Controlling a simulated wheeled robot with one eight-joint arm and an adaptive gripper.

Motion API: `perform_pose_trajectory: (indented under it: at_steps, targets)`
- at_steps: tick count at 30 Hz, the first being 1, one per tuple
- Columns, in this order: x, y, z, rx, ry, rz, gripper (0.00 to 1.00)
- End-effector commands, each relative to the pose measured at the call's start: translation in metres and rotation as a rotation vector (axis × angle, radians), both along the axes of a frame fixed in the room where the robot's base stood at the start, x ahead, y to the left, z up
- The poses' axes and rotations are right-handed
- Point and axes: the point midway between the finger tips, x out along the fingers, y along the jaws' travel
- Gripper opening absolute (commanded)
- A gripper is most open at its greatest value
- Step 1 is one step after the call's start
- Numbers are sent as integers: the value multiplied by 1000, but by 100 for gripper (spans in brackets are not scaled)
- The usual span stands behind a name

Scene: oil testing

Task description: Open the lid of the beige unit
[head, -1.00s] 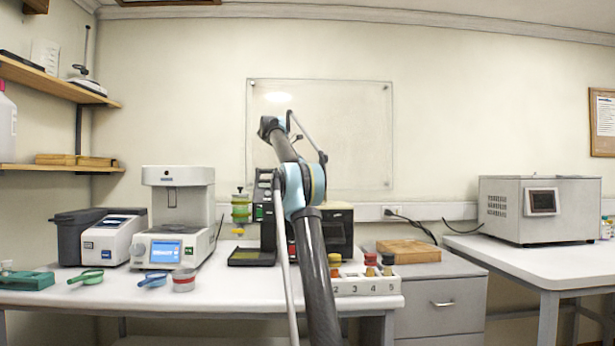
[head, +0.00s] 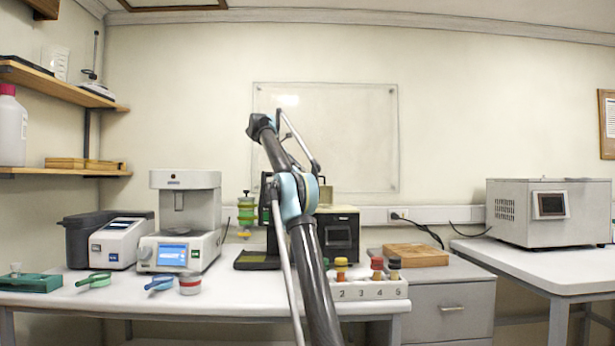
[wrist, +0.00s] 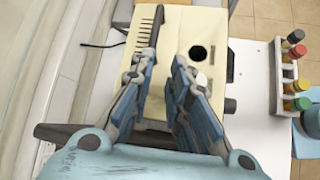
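The beige unit (wrist: 175,25) fills the middle of the wrist view. Its top has a row of dark slots, a round black hole and a pale disc. In the head view it is the boxy unit with a dark front (head: 340,236), partly behind my arm. A small tan piece (head: 326,192) stands above its top there; I cannot tell whether it is the lid. My gripper (wrist: 166,58) is over the unit's top in the wrist view, its fingers apart with nothing seen between them. The arm hides it in the head view.
A wooden board (head: 416,255) lies on the right cabinet.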

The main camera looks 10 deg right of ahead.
Motion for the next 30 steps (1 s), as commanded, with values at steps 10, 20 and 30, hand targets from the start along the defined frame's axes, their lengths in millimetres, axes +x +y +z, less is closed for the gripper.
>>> perform_pose_trajectory:
  at_steps: [10, 20, 30]
  targets:
    - [-5, 55, 0, 0, 0, 1, 17]
    - [-7, 64, 0, 0, 0, 0, 17]
    - [-7, 64, 0, 0, 0, 0, 17]
